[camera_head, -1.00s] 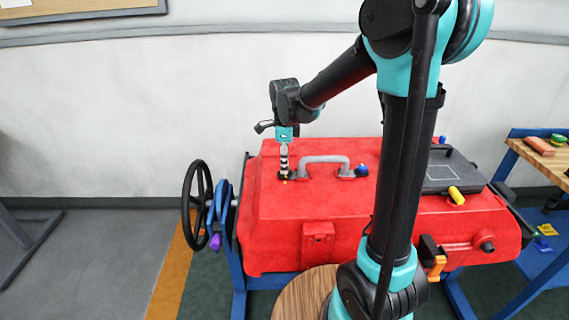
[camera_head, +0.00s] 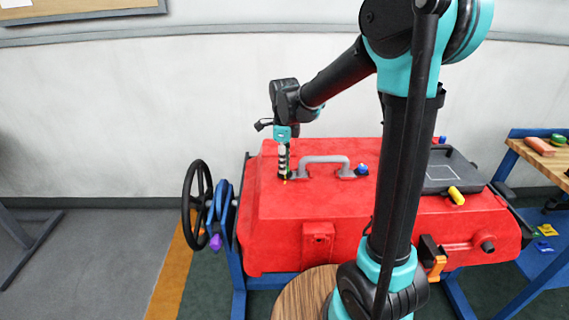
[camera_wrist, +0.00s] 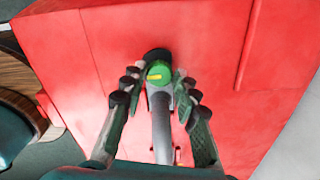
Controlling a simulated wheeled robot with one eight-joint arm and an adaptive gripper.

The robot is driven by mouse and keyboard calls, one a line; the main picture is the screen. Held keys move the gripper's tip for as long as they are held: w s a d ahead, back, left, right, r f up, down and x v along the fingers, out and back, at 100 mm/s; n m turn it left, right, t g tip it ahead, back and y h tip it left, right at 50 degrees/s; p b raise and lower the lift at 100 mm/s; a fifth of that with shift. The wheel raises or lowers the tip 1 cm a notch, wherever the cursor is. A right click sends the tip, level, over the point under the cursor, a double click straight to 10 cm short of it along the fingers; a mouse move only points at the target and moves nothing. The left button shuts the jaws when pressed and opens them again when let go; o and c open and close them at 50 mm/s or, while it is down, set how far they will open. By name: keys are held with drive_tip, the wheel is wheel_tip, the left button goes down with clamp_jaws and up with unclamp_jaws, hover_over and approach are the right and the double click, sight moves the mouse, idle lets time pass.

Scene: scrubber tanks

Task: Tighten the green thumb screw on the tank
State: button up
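The green thumb screw (camera_wrist: 159,72), with a yellow mark on top, sits at the end of a grey handle (camera_wrist: 161,125) on the red tank (camera_wrist: 240,120). In the head view the tank (camera_head: 290,225) stands in the middle, with the handle (camera_head: 325,159) on its top. My gripper (camera_wrist: 160,84) points down over the screw. Its fingers are apart, one on each side of the screw, with gaps that look narrow. In the head view my gripper (camera_head: 284,176) is at the handle's left end and largely hides the screw. Contact with the screw cannot be told.
A blue knob (camera_head: 362,169) is at the handle's right end. A dark tray (camera_head: 450,176) and a yellow knob (camera_head: 456,195) are further right. A black handwheel (camera_head: 196,206) is at the tank's left end. A wooden bench (camera_head: 545,163) stands far right.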

drive_tip(key=shift+o, duration=1.4)
wheel_tip(320, 180, up, 12)
drive_tip(key=shift+s, duration=0.1)
